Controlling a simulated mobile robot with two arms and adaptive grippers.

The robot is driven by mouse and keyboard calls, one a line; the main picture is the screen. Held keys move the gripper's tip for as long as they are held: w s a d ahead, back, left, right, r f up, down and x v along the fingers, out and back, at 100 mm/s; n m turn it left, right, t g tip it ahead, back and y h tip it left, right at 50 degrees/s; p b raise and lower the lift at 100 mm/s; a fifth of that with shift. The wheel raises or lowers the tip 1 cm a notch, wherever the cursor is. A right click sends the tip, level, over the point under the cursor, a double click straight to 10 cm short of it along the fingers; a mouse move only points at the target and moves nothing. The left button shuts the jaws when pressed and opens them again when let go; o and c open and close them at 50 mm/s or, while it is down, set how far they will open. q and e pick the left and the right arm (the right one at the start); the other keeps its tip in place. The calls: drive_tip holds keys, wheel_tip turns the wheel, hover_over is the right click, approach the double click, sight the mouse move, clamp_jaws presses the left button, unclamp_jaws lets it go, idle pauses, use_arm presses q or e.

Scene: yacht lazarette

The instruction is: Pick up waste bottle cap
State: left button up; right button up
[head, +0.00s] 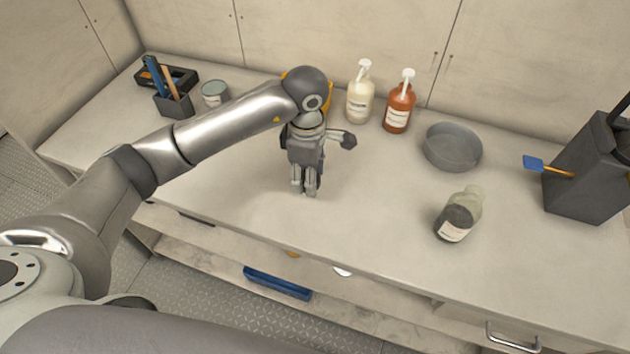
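A bottle (459,214) with dark contents and a white label stands on the right part of the counter; its top is pale and I cannot make out a cap on it. I cannot pick out a separate bottle cap anywhere on the counter. My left gripper (306,190) points down over the middle of the counter, left of the bottle and well apart from it. Its fingers are close together, and whether anything small is between them is not clear. My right gripper is not in view.
A cream pump bottle (359,98), an orange pump bottle (398,108) and a grey round bowl (452,148) stand along the back. A dark container (588,170) is at right. A tool holder (174,103) and a tin (214,94) are at left. The front middle counter is clear.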

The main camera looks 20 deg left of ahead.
use_arm(q)
drive_tip(key=s+a+r+b, duration=0.2)
drive_tip(key=s+r, duration=0.4)
drive_tip(key=s, duration=0.4)
drive_tip(key=shift+s+a+r+b, duration=0.2)
drive_tip(key=shift+s+b, duration=0.15)
drive_tip(key=shift+b, duration=0.1)
